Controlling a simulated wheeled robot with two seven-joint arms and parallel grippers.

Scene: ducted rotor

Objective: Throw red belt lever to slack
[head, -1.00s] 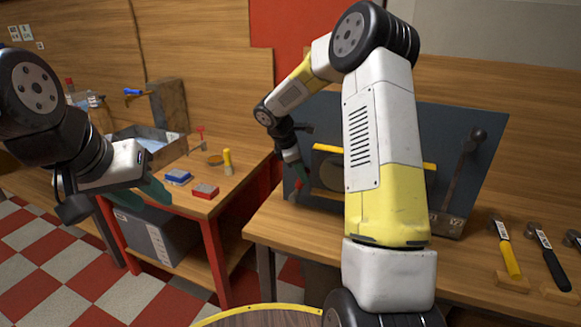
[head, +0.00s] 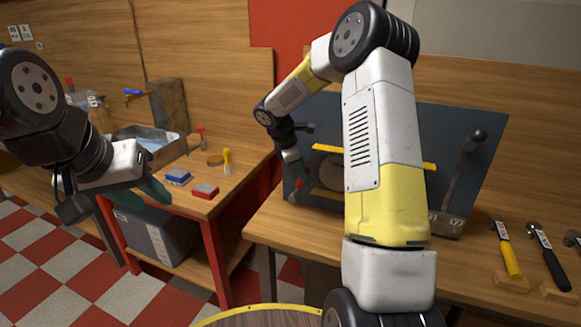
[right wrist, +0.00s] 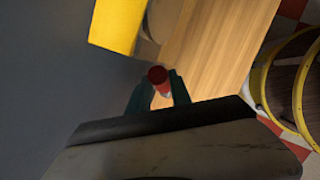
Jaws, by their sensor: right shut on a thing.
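The red-tipped lever (right wrist: 157,75) sits between my right gripper's green fingers (right wrist: 160,95) in the right wrist view. My right gripper (head: 295,178) is shut on it at the left side of the dark upright panel (head: 410,130). In the head view the red of the lever (head: 297,186) shows just below the fingers; its base is hidden. A yellow bar (head: 328,148) on the panel is partly hidden behind my right arm. My left gripper (head: 140,193) appears open and empty, in the air left of the side table.
A metal lever with a black knob (head: 477,133) stands at the panel's right. Hammers with yellow (head: 508,258) and black (head: 552,262) handles lie at the bench's right.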

